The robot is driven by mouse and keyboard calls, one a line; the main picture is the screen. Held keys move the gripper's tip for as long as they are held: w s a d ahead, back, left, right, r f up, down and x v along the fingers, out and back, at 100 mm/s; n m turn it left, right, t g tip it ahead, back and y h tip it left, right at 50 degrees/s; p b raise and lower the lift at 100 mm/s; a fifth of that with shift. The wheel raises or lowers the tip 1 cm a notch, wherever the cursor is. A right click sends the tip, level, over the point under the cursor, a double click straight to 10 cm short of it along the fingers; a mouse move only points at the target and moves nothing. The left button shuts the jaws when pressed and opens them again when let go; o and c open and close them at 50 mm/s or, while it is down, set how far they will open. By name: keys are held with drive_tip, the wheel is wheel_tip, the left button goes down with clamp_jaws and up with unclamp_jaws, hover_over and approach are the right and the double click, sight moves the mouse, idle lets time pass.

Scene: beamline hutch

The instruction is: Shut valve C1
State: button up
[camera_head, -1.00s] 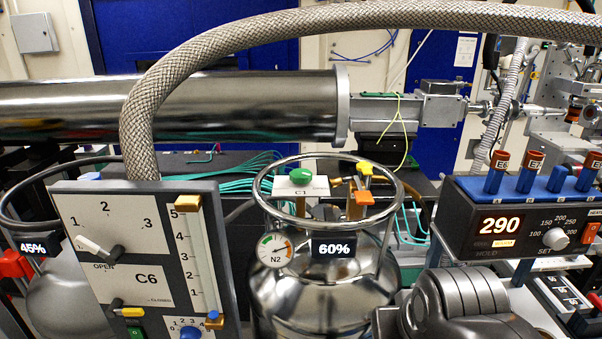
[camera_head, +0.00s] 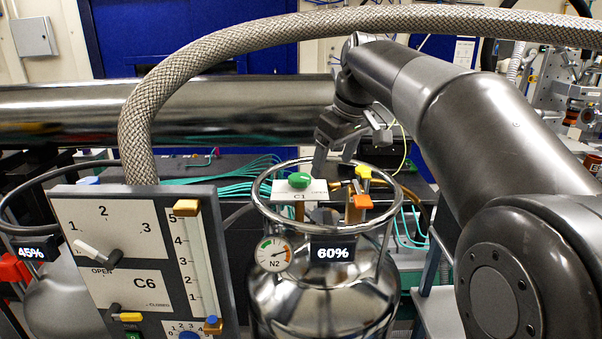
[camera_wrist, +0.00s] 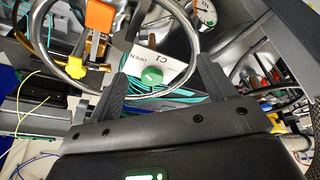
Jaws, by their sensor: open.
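Valve C1 has a round green knob (camera_head: 299,180) above a white plate marked C1, inside the ring rim of the steel N2 tank (camera_head: 325,296), whose display reads 60%. In the wrist view the green knob (camera_wrist: 151,76) shows beside the plate lettering "C1" and "OPEN". My gripper (camera_head: 334,160) is over the back of the tank's ring, pointing down, behind and right of the knob. In the wrist view my gripper (camera_wrist: 163,66) is open and empty, and the knob lies between its finger lines. Whether the fingers are level with the knob, I cannot tell.
Yellow (camera_head: 363,172) and orange (camera_head: 362,202) knobs stand right of the green one inside the ring (camera_head: 261,205). A braided hose (camera_head: 150,115) arches across the front. A C6 panel (camera_head: 134,264) stands at the left. A long steel pipe (camera_head: 230,108) runs behind.

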sight(300, 177)
drive_tip(key=w+a+n+g+y, duration=0.2)
drive_tip(key=w+n, duration=0.4)
drive_tip(key=w, duration=0.8)
drive_tip(key=x, duration=1.1)
drive_tip(key=shift+w+a+f, duration=0.1)
drive_tip(key=shift+a+f, duration=0.1)
drive_tip(key=c, duration=1)
